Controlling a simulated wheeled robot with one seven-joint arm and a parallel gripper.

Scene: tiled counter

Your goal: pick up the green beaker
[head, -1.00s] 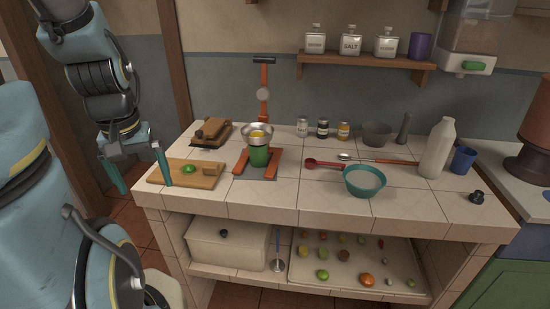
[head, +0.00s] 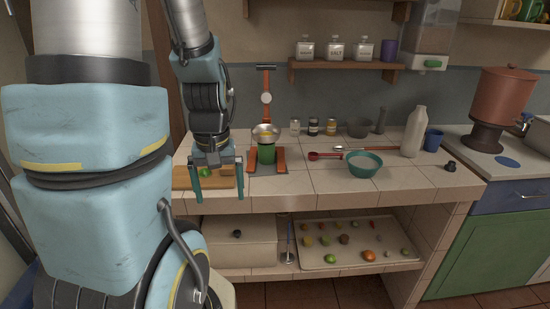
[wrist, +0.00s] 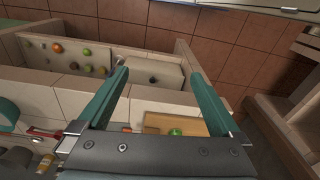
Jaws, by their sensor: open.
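The green beaker (head: 267,155) stands upright on the orange-footed press stand (head: 266,98), under a metal bowl (head: 266,131) with something yellow in it. My gripper (head: 218,198) is open and empty, with its teal fingers pointing down in front of the cutting board, left of the beaker and nearer to me. In the wrist view my open fingers (wrist: 156,73) have nothing between them at the tips. I cannot make out the beaker in the wrist view.
A cutting board (head: 185,178) with a green lime (head: 205,171) lies behind my gripper. A teal bowl (head: 363,165), red measuring spoon (head: 325,156) and white bottle (head: 413,132) stand to the right. A lower shelf holds a box (head: 240,240) and a tray of fruit (head: 330,264).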

